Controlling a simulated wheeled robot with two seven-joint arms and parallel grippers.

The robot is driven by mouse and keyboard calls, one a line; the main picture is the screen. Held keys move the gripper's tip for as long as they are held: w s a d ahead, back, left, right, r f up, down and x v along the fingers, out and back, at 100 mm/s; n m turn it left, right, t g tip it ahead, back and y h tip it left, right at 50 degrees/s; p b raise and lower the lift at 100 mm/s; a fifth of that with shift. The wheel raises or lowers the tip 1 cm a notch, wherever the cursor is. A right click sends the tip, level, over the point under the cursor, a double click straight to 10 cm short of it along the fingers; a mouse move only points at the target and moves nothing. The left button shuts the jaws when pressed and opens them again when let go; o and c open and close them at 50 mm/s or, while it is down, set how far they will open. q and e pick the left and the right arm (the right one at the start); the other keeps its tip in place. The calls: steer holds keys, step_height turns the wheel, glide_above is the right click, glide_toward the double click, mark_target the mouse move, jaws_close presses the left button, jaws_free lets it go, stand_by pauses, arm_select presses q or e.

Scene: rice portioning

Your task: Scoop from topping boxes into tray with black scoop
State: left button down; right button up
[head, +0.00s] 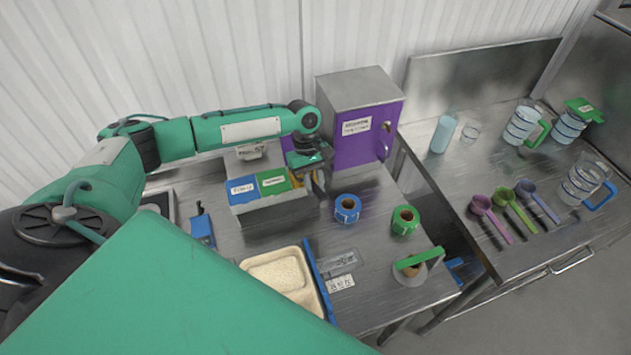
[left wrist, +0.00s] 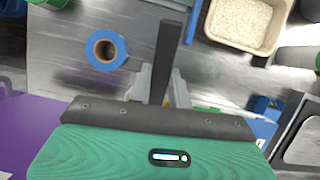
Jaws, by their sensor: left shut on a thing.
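My left gripper (head: 316,182) is just right of the green one, shut on a black bar-like thing, apparently the black scoop's handle (left wrist: 168,58). The scoop's bowl cannot be made out. The beige tray (head: 248,262) holds pale rice and lies nearer the front; it also shows at the wrist view's top right (left wrist: 281,40). My right gripper is not in view.
A blue tape roll (head: 347,209) and a green one (head: 405,219) stand right of the gripper. A purple-fronted cabinet (head: 366,137) stands behind. A blue strip (head: 319,284) borders the tray. Measuring spoons (head: 514,205) and jugs (head: 523,124) occupy the right table.

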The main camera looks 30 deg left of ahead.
arm_select(q)
steer(key=shift+w+a, duration=0.25)
steer(key=shift+a, duration=0.1)
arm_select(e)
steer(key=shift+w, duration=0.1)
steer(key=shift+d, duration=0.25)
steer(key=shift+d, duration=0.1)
arm_select(q)
steer(key=shift+s+d, duration=0.4)
steer(key=shift+d, duration=0.1)
steer(key=shift+w+a, duration=0.3)
steer(key=shift+a, duration=0.1)
steer(key=shift+w+a, duration=0.1)
steer(key=shift+a, duration=0.05)
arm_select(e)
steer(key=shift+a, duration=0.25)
